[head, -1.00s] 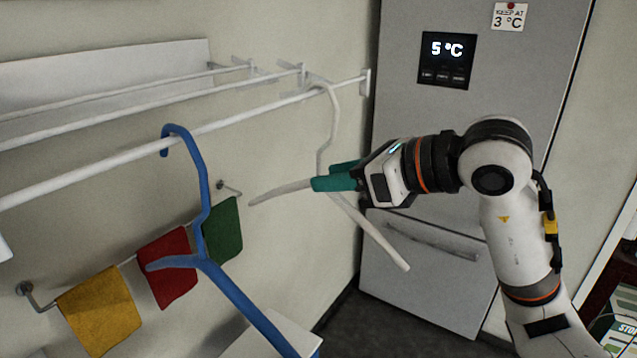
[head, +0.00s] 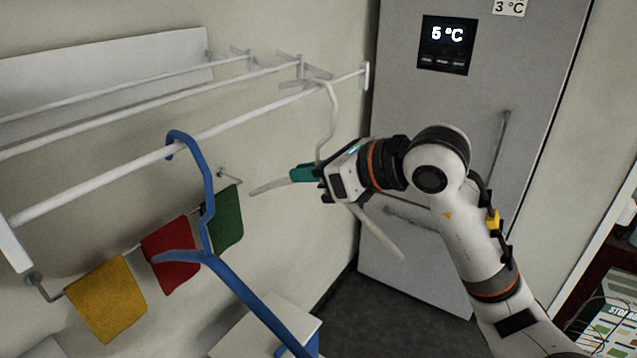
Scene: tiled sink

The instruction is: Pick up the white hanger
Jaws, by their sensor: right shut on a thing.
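The white hanger (head: 333,108) hangs by its hook from the front rail of the wall rack, near the rail's right end. One arm of it reaches left and the other slopes down to the right. My right gripper (head: 304,173) has teal fingers and is shut on the hanger just below its neck; the gripper body hides the hanger's middle. My left gripper is not in view.
A blue hanger (head: 207,200) hangs on the same rail (head: 110,185), nearer to me and left. Yellow, red and green cloths (head: 228,217) hang on a lower bar. A grey fridge (head: 440,130) stands behind my right arm.

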